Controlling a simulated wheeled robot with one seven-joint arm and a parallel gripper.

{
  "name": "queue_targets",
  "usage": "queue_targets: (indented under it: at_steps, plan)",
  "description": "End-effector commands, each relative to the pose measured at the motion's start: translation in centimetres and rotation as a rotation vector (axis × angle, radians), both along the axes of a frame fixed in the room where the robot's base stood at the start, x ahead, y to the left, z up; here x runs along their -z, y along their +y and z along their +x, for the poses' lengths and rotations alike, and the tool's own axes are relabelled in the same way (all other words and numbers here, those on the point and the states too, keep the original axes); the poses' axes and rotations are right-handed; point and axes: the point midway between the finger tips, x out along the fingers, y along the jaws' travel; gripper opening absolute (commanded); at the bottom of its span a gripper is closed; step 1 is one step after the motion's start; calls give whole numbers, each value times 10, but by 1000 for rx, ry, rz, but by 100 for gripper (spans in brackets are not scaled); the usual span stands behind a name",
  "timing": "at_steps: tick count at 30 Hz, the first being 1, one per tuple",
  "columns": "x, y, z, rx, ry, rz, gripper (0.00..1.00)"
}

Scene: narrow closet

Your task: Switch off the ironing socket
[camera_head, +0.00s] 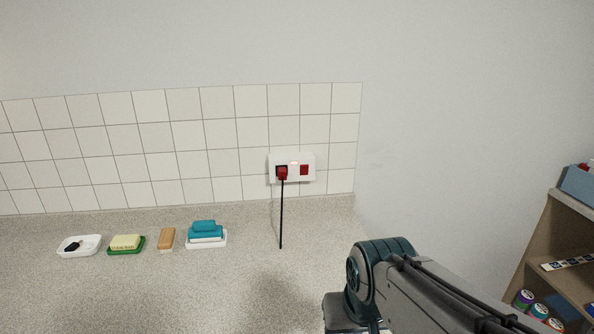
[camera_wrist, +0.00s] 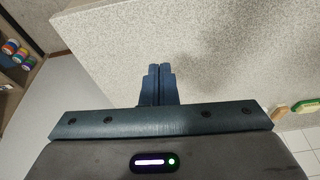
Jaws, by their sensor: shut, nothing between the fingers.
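The ironing socket (camera_head: 309,158) is a white wall plate on the tiled splashback. A red plug sits in its left part (camera_head: 282,173), with a black cord running down to the counter. A red switch (camera_head: 304,170) is on its right side, and a small light shows near the plate's top middle. Whether the switch is on or off is too small to tell. My gripper shows in the wrist view (camera_wrist: 157,70), its two fingers together and empty, in front of the speckled counter. In the head view my arm is at the lower right, below and right of the socket, and the fingers are hidden.
On the counter (camera_head: 270,290) to the left stand a white dish (camera_head: 92,240) with a dark item, a green dish (camera_head: 112,250) with a yellow bar, an orange-brown brush (camera_head: 167,238) and a white dish with teal bars (camera_head: 205,227). A shelf (camera_head: 540,235) stands at the right.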

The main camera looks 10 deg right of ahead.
Motion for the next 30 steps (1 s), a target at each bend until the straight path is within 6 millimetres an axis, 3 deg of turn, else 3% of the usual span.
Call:
queue_targets:
  at_steps: [8,14,22,30]
  plan:
    - [2,14,99,483,-201,189,0]
    - [5,30,179,874,-338,492,0]
    - [1,42,273,1386,-399,1081,0]
    - [-24,27,344,1823,-269,1809,0]
